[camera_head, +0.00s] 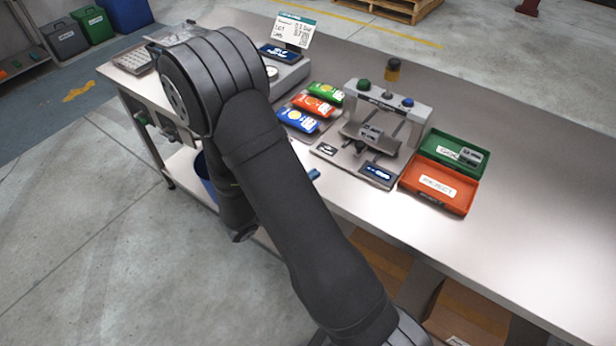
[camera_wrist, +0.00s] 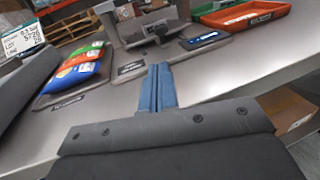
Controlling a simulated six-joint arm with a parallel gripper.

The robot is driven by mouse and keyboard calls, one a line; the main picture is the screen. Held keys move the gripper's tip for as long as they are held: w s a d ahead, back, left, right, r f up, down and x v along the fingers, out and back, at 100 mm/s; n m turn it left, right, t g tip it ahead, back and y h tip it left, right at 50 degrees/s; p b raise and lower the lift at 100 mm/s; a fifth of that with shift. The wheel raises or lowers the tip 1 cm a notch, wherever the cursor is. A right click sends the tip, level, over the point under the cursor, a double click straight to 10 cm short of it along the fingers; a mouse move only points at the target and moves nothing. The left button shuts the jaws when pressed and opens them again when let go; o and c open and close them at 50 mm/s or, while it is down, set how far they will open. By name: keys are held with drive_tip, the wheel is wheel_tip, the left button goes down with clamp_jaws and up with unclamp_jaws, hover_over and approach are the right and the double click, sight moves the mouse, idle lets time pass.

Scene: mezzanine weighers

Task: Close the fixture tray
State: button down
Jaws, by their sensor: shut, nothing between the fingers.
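The test fixture (camera_head: 418,112) is a grey frame with a green and a blue button on its top bar, standing on the bench. Its fixture tray (camera_head: 385,146) is a grey slide with a label and a dark knob at its front, low between the posts. The tray also shows at the top of the wrist view (camera_wrist: 150,37). How far it stands out is hard to tell. My gripper (camera_wrist: 157,72) has blue fingers, shut and empty, in front of the fixture and apart from it. In the head view only the blue fingertips (camera_head: 314,174) show beyond my arm.
Green, red and blue packets (camera_head: 314,106) lie left of the fixture. A green tray (camera_head: 440,146) and an orange reject tray (camera_head: 425,188) stand to its right. A scale (camera_head: 287,72) with a display is behind left. The bench at far right (camera_head: 540,220) is clear.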

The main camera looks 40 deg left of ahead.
drive_tip(key=r+g, duration=0.1)
drive_tip(key=w+d+r+g, duration=0.1)
drive_tip(key=r+m+g+h, duration=0.1)
drive_tip(key=g, duration=0.1)
drive_tip(key=shift+w+d, duration=0.35)
drive_tip(key=shift+d, duration=0.05)
wheel_tip(320, 180, up, 6)
drive_tip(key=w+n+g+y, duration=0.1)
drive_tip(key=g+y, duration=0.2)
drive_tip(key=g, duration=0.2)
drive_tip(key=x, duration=0.6)
drive_tip(key=a+x, duration=0.1)
drive_tip(key=x, duration=0.3)
drive_tip(key=shift+w, duration=0.1)
drive_tip(key=shift+w+d, duration=0.15)
drive_tip(key=shift+w, duration=0.4)
drive_tip(key=shift+w+d, duration=0.15)
drive_tip(key=shift+w, duration=0.45)
drive_tip(key=shift+w+d, duration=0.15)
drive_tip(key=shift+w, duration=0.6)
